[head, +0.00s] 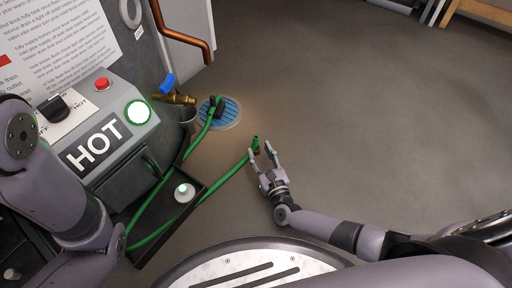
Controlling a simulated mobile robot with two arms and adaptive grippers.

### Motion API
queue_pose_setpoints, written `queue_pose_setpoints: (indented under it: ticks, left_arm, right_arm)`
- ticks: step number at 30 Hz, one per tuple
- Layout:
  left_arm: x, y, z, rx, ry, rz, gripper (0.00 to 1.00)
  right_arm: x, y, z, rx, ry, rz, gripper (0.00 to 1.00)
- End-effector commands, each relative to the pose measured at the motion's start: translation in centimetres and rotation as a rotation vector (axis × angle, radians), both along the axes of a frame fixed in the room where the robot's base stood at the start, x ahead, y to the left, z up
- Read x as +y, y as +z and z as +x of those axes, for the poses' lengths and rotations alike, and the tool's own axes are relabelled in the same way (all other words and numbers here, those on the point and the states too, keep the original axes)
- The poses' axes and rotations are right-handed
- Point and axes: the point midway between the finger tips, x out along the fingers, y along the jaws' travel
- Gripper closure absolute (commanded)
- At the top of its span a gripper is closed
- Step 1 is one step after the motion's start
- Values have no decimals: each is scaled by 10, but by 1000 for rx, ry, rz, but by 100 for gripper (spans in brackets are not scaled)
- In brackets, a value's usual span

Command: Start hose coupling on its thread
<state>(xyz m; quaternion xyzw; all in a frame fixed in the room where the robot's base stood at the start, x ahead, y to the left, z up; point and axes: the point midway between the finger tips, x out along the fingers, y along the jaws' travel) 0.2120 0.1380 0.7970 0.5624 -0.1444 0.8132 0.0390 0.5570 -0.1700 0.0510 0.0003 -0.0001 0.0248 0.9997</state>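A green hose (222,181) runs from a black tray up to a free end with a small brownish coupling (257,148), held up or lying above the floor. My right gripper (263,154) is at this end, its two fingers spread apart, with the coupling beside or between the fingertips; whether they touch it is unclear. A brass valve (181,98) with a blue handle (168,82) sticks out of the grey wall at left; its outlet thread is too small to make out. My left arm comes in at the left edge; its gripper is not seen.
A grey heater box (106,128) marked HOT carries a red button and a black knob. The black tray (140,248) holds hose and a whitish round item (184,192). Another hose end lies over a floor drain (233,113). A copper pipe (184,37) is above the valve. Floor at right is clear.

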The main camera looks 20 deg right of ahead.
Motion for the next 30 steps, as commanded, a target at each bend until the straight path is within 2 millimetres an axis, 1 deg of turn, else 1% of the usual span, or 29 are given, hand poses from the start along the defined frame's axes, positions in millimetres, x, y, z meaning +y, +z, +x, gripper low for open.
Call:
queue_pose_setpoints:
  ticks: [1, 3, 7, 10, 17, 30]
  left_arm:
    - [0, -10, 0, -1, 0, 0, 60]
    - [0, -16, 0, -1, 0, 1, 60]
    - [0, -23, 0, -1, 0, 1, 60]
    - [0, -24, 0, 0, 0, 1, 60]
    - [0, -23, 0, 0, 0, 1, 60]
    - [0, -23, 0, 1, 0, 0, 60]
  right_arm:
    - [1, -4, 11, -4, 0, 0, 62]
    - [1, -3, 23, -4, 1, 0, 62]
    - [2, -4, 39, 0, 1, -1, 62]
    - [3, -2, 45, 0, 1, -1, 62]
    - [3, 0, 46, 1, 1, -1, 62]
    - [2, -1, 45, 1, 1, -1, 91]
